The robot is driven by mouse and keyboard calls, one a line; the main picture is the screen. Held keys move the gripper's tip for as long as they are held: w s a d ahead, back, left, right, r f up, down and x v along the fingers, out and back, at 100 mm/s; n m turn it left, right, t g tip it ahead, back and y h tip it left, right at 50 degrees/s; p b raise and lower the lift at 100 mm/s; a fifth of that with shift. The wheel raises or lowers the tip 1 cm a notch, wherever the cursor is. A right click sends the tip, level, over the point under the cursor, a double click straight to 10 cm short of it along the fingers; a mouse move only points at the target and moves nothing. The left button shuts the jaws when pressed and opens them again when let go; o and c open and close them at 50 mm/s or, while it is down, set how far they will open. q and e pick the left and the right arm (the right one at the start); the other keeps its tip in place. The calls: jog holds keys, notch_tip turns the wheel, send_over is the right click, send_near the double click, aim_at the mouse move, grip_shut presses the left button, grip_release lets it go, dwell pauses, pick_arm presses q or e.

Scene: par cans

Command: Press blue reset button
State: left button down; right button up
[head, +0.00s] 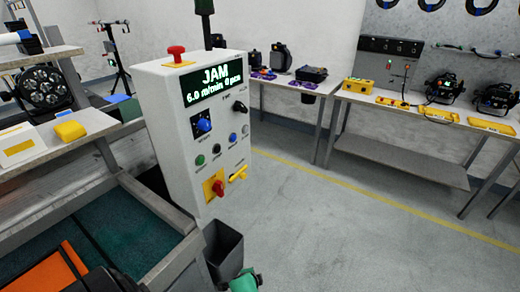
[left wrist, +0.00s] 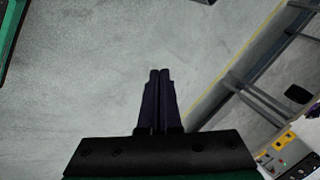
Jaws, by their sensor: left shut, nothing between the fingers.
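The control box (head: 170,120) stands upright left of centre in the head view, its lit display (head: 213,80) reading JAM. A small round blue button (head: 233,138) sits in the slanted row of buttons on its front face. A larger blue knob (head: 204,125) on a dark plate is up and left of it. In the left wrist view my left gripper (left wrist: 160,72) is shut and empty, over bare grey floor. Its fingers cannot be made out in the head view, and neither wrist nor head view shows it touching the box. My right gripper is not in view.
A green button (head: 200,160), a red switch on yellow (head: 216,187) and a red mushroom button on top (head: 177,52) share the box. A grey bin (head: 222,250) stands below. A conveyor (head: 130,230) is at left. Floor to the right is clear up to the benches (head: 400,155).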

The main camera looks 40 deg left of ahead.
pick_arm(q)
jog(key=w+a+r+m+t+y+b, duration=0.1)
jog(key=w+r+t+y+b, duration=0.1)
jog(key=w+r, duration=0.6)
jog(key=w+a+r+m+t+y+b, duration=0.15)
jog(key=w+r, duration=0.35)
jog(key=r, duration=0.6)
jog(key=s+a+r+n+t+y+b, duration=0.1)
jog(key=s+r+y, duration=0.1)
jog(key=r, duration=1)
jog(key=s+a+r+n+t+y+b, duration=0.1)
jog(key=r+y, duration=0.4)
jog(key=r, duration=0.7)
jog(key=shift+s+a+r+t, duration=0.25)
jog(key=shift+s+a+t, duration=0.15)
jog(key=shift+a+t, duration=0.3)
jog(key=shift+n, duration=0.25)
